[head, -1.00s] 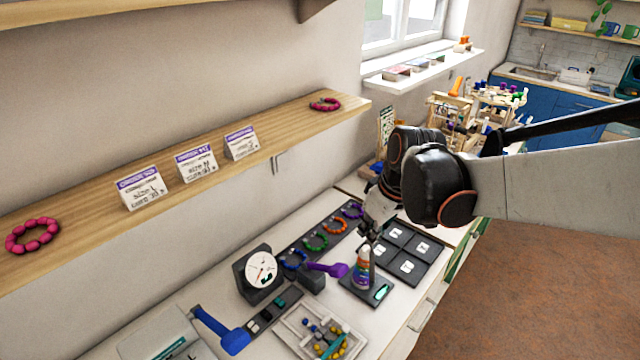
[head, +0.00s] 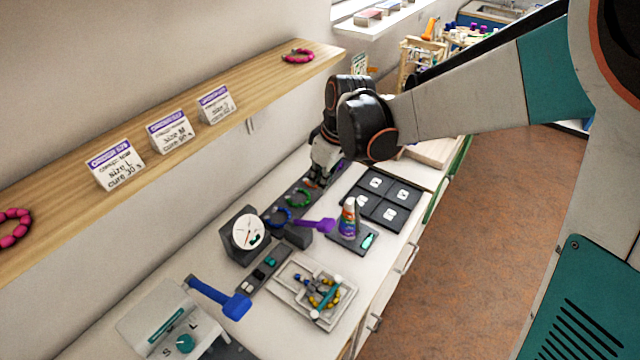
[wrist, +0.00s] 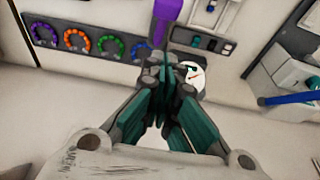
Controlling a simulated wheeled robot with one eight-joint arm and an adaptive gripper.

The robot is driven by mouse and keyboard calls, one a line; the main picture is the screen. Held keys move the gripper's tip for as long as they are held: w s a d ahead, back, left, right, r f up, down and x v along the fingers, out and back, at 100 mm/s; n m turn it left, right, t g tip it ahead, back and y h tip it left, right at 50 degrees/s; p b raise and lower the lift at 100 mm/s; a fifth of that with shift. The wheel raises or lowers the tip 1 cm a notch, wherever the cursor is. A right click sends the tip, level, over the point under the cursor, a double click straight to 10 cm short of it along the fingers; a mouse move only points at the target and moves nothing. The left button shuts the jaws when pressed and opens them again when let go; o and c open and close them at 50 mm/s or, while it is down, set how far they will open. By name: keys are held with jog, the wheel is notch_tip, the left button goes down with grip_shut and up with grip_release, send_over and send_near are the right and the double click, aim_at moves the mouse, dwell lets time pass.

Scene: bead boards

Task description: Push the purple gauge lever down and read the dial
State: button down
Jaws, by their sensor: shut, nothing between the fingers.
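The purple gauge lever (head: 318,225) sticks out sideways from a dark block beside the gauge. The gauge dial (head: 248,231) has a white round face with a red mark, set in a dark housing. My gripper (head: 317,180) is shut and empty, above the bracelet tray, farther back than the lever and apart from it in the head view. In the wrist view my shut fingers (wrist: 162,70) cover part of the scene. The purple lever (wrist: 168,9) is cut off by the top edge there, and the dial (wrist: 191,73) is partly hidden behind the fingers.
A dark tray with bead bracelets (wrist: 75,41) lies beside the gauge. A colourful bottle (head: 348,218) stands right of the lever. A bead tray (head: 290,287) and a blue lever (head: 222,298) are in front. A wooden shelf (head: 250,88) overhangs the back.

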jog(key=b, duration=0.2)
send_over(320, 221)
jog(key=w+a, duration=0.1)
jog(key=a, duration=0.1)
notch_tip(320, 221, down, 8)
jog(key=shift+w+d+f, duration=0.1)
jog(key=shift+d+f, duration=0.05)
jog(key=shift+s+d+f, duration=0.25)
jog(key=shift+d+f, duration=0.05)
jog(key=shift+f, duration=0.2)
jog(key=shift+s+d+f, duration=0.2)
jog(key=shift+d+f, duration=0.05)
jog(key=shift+f, duration=0.2)
jog(key=shift+s+d+f+b, duration=0.25)
jog(key=shift+f+b, duration=0.1)
jog(key=shift+f, duration=0.2)
